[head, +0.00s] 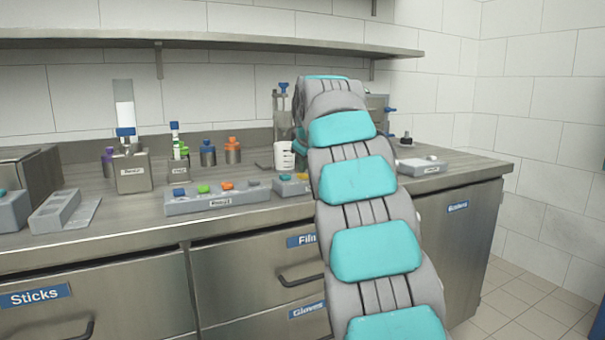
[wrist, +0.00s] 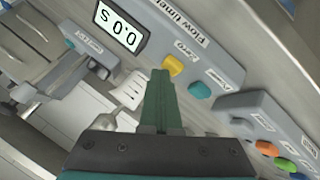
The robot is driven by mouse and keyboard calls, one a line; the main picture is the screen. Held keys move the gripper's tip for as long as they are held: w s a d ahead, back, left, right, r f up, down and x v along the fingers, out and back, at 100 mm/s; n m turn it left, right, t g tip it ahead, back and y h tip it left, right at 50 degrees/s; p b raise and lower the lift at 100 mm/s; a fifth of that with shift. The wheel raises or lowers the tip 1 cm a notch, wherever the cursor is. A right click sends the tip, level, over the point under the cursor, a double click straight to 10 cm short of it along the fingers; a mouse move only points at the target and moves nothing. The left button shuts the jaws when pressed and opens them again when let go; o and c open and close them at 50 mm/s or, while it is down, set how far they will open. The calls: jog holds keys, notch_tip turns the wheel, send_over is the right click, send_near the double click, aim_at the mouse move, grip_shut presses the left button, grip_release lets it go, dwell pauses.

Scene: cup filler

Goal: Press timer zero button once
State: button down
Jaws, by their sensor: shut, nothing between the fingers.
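The grey flow timer (wrist: 190,30) runs across the top of the wrist view. Its display (wrist: 120,28) shows 0.0 S, upside down to me. A yellow button (wrist: 173,65) sits by the label ZERO, and a teal button (wrist: 199,90) sits beside it by a label too small to read. My gripper (wrist: 161,73) is shut and empty, its green fingertips just beside the yellow button in the picture. I cannot tell whether they touch it. In the head view, my arm hides my gripper and most of the timer (head: 288,188); a teal button shows on it.
A grey panel (head: 216,201) with several coloured buttons stands next to the timer. A white cup (head: 284,155) and a metal stand (head: 281,105) are behind it. Labelled bottles and tins line the counter. A shelf (head: 200,39) runs along the wall above.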

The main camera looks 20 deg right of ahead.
aim_at(304, 175)
jog(key=shift+r+p, duration=0.45)
jog(key=shift+r, duration=0.3)
jog(key=shift+r, duration=0.1)
jog(key=shift+r+p, duration=1.85)
jog(key=shift+r, duration=0.55)
jog(key=s+a+f+m+g+y, duration=0.1)
jog(key=s+a+f+m+g, duration=0.1)
jog(key=s+a+f, duration=0.4)
jog(key=s+a+f+m+g, duration=0.2)
jog(key=s+a+f+g, duration=0.3)
jog(key=s+f, duration=1.1)
jog(key=s+a+f+m+g+y, duration=0.1)
jog(key=s+a+f+g, duration=0.2)
jog(key=s, duration=2.7)
jog(key=a+f, duration=0.5)
jog(key=f, duration=0.4)
jog(key=shift+a+m+g+y, duration=0.3)
jog(key=shift+a+m, duration=0.1)
